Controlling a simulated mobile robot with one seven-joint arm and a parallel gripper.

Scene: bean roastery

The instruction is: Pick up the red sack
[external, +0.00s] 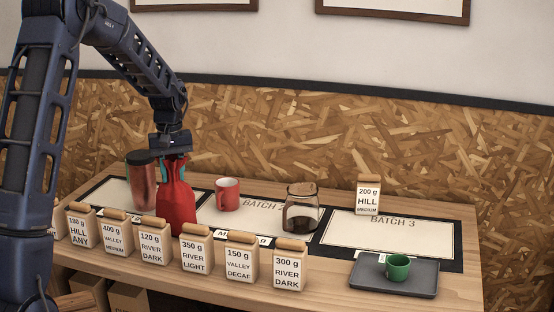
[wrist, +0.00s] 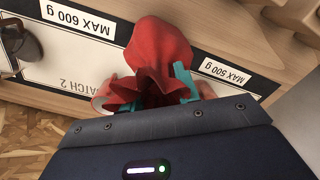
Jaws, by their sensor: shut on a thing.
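The red sack (external: 177,202) has a gathered neck and stands upright at the left batch mat, near the mat's right side. My gripper (external: 172,160) is above it and shut on its neck. In the wrist view the red sack (wrist: 160,50) fills the middle, with its ruffled top between my teal fingertips (wrist: 158,88). Whether its bottom touches the table is hard to tell, as the small bags in front partly hide it.
A row of labelled paper bags (external: 194,253) lines the front edge. A dark red canister (external: 142,182) stands close left of the sack, a red mug (external: 227,194) to its right. A glass jar (external: 301,212), a 200 g bag (external: 368,197) and a tray (external: 378,282) with a green cup (external: 397,267) stand further right.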

